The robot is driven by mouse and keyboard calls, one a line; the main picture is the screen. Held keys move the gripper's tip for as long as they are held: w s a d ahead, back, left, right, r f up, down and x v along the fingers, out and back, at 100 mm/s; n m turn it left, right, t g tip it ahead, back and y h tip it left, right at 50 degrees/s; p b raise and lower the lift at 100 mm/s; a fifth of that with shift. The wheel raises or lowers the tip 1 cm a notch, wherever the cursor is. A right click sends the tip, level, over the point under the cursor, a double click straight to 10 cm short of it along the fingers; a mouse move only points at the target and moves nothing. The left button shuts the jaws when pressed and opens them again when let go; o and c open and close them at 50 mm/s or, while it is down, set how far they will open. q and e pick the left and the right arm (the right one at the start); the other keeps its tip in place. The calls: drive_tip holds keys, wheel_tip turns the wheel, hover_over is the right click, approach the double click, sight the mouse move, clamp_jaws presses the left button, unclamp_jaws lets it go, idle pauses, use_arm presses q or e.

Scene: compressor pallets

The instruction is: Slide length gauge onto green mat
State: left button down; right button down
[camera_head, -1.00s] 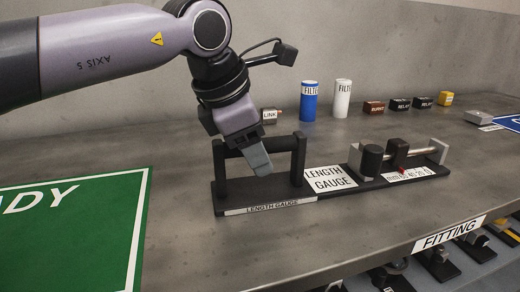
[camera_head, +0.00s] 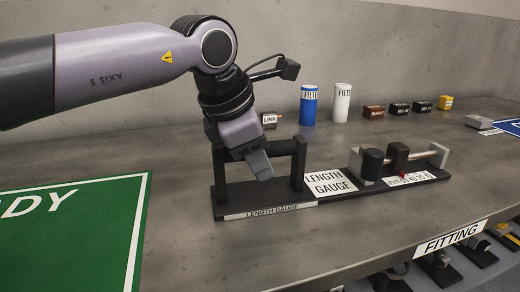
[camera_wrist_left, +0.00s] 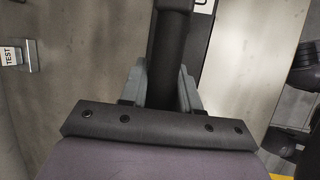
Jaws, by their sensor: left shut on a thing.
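The length gauge (camera_head: 332,198) is a long black base with a handle at its left end and a measuring part with a dark cylinder and a metal rod at its right. It lies on the grey bench, right of the green mat (camera_head: 75,240) and apart from it. My left gripper (camera_head: 260,163) is at the handle of the gauge. In the left wrist view its fingers (camera_wrist_left: 168,88) are shut around the black handle bar (camera_wrist_left: 171,45). My right gripper is in neither view.
A blue filter (camera_head: 309,106), a white filter (camera_head: 341,103) and a link block (camera_head: 269,120) stand behind the gauge. Several small blocks stand at the back right. The bench between mat and gauge is clear. A shelf with parts is below the front edge.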

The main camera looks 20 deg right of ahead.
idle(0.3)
use_arm(q)
drive_tip(key=shift+a+f, duration=0.1)
drive_tip(key=shift+a, duration=0.15)
drive_tip(key=a+b, duration=0.4)
drive_tip(key=a, duration=0.4)
drive_tip(key=shift+a, duration=0.25)
drive_tip(key=a, duration=0.2)
drive_tip(key=shift+a+b, duration=0.3)
drive_tip(key=shift+b, duration=0.05)
drive_tip(key=a, duration=0.3)
drive_tip(key=shift+a+b, duration=0.15)
drive_tip(key=shift+b, duration=0.15)
drive_tip(key=a, duration=0.6)
drive_tip(key=shift+a+f+b, duration=0.1)
drive_tip(key=shift+a+b, duration=0.2)
drive_tip(key=shift+a, duration=0.05)
drive_tip(key=shift+a+f, duration=0.1)
drive_tip(key=shift+a, duration=2.2)
